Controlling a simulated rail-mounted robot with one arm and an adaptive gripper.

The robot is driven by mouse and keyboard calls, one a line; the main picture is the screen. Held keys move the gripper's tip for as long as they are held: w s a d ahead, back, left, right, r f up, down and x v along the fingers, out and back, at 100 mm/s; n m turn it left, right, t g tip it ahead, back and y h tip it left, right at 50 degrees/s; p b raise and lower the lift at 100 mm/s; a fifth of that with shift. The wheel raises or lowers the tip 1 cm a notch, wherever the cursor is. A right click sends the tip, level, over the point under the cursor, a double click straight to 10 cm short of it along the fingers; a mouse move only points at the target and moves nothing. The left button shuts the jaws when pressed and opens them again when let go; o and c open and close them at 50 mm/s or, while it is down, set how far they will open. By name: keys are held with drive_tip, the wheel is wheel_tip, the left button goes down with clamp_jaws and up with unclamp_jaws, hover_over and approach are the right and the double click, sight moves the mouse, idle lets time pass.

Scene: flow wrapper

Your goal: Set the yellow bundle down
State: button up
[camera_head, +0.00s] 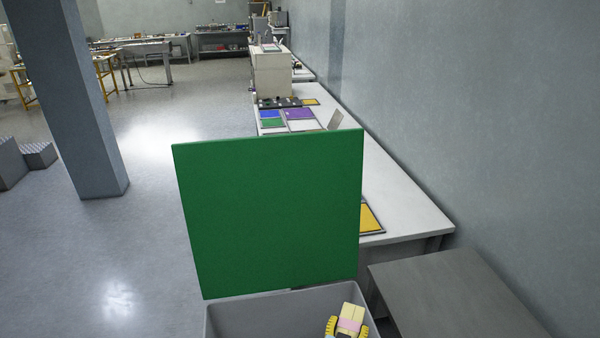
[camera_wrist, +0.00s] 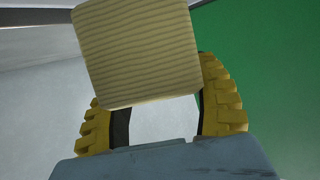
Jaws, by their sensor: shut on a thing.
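The yellow bundle (camera_head: 353,311) is a pale yellow block with a pink band, seen at the bottom of the head view. My gripper (camera_head: 347,327) is shut on it, with a yellow ribbed finger on either side. The bundle appears over or inside the grey bin (camera_head: 250,308); its height above the floor of the bin cannot be told. In the wrist view the ridged end of the bundle (camera_wrist: 138,55) fills the upper middle, tilted a little between the fingers of my gripper (camera_wrist: 158,90). Its underside is hidden.
A large green panel (camera_head: 268,215) stands upright behind the bin and hides part of the white table (camera_head: 400,195). The table holds a yellow pad (camera_head: 370,217) and coloured pads farther back. A grey table (camera_head: 450,295) stands right of the bin. Open floor lies to the left.

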drive_tip(key=a+n+t+y, duration=0.1)
drive_tip(key=a+n+y, duration=0.35)
drive_tip(key=a, duration=0.85)
drive_tip(key=s+r+p, duration=0.5)
drive_tip(key=r+p, duration=0.7)
drive_tip(key=p, duration=0.3)
drive_tip(key=s+r+p, duration=0.6)
drive_tip(key=r+p, duration=0.7)
drive_tip(key=p, duration=0.2)
drive_tip(key=shift+d+r, duration=0.15)
drive_tip(key=shift+r, duration=0.15)
drive_tip(key=shift+y, duration=0.25)
